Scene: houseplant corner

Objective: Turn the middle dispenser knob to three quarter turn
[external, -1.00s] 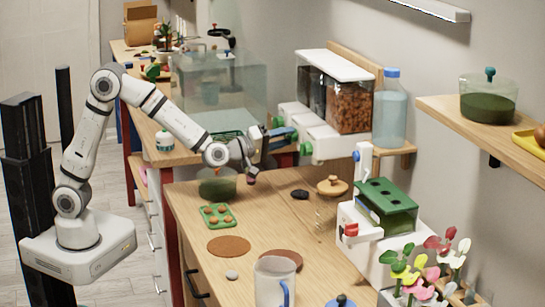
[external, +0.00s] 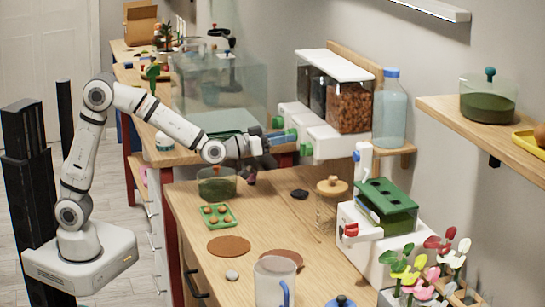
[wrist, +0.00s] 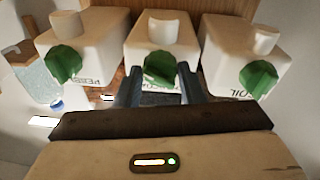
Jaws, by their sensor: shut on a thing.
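The dispenser (external: 348,68) is a row of clear bins under a white lid on the wall, with white spouts below. Each spout has a green knob on its front. In the wrist view the middle dispenser knob (wrist: 160,68) lies between the two fingers of my gripper (wrist: 159,76), one finger on each side. My gripper is shut on this knob, which looks tilted. The left knob (wrist: 64,64) and the right knob (wrist: 258,78) are free of the fingers. In the external view my gripper (external: 272,141) is at the spouts, and its dark wrist hides part of the contact.
A blue-capped bottle (external: 390,110) stands on the small shelf right of the dispenser. Below my gripper, a lidded green container (external: 217,184) and a green tray (external: 219,215) are on the wooden counter. A glass tank (external: 225,85) stands behind the arm.

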